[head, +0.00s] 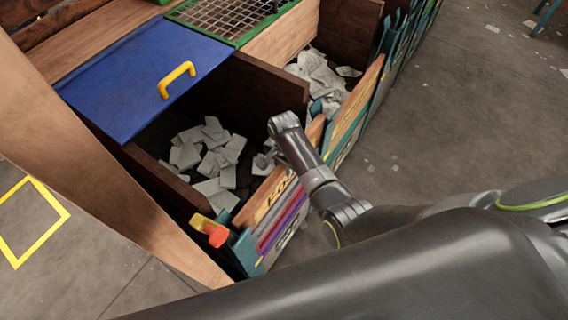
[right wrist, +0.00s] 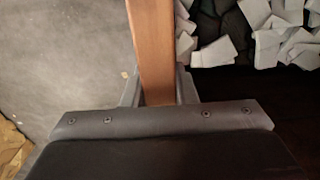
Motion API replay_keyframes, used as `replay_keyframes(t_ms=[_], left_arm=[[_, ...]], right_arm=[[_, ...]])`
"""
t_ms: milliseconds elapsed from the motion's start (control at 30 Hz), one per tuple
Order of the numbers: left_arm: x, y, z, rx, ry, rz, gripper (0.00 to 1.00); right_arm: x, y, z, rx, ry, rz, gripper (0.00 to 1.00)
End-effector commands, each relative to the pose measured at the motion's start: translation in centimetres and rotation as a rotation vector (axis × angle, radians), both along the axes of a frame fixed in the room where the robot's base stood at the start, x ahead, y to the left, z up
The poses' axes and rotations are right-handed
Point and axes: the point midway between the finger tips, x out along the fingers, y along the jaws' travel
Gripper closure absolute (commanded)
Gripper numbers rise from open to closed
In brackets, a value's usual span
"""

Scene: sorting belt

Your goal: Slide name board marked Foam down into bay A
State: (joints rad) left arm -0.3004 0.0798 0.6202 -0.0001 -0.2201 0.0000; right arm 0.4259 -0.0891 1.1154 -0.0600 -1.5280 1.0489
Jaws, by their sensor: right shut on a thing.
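A wooden name board (head: 268,200) with dark letters, partly hidden by my right arm, stands at the front of the near bin; the letters look like "FO" and the rest is hidden. My right gripper (head: 284,158) is at the board's top edge, mostly hidden behind my own wrist. In the right wrist view the right gripper (right wrist: 157,92) is shut on the board (right wrist: 155,45), with a finger on each side. The teal bay frame (head: 246,250) is around the board's lower left end. I cannot read a bay letter. My left gripper is not in view.
The near bin holds pale scraps (head: 208,155); a blue lid (head: 140,80) with a yellow handle (head: 177,79) lies behind it. A second bin (head: 350,45) stands farther right. An orange-red knob (head: 216,236) sticks out at the near corner. The floor at right is open.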

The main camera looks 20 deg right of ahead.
Motion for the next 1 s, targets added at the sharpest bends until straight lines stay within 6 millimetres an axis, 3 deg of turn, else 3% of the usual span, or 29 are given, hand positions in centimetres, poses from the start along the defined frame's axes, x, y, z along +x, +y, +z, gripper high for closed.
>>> replay_keyframes(t_ms=[467,867,900,1000], left_arm=[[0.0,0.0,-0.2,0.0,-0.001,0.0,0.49],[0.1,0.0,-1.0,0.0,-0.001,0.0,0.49],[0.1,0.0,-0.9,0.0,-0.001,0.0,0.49],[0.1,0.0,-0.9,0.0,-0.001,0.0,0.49]], right_arm=[[0.2,0.0,-0.2,0.0,-0.004,0.0,1.0],[0.2,0.0,-1.6,0.0,-0.004,0.0,1.0],[0.2,0.0,-1.4,0.001,-0.004,0.0,0.69],[0.2,0.0,-1.4,0.0,-0.004,0.0,0.56]])
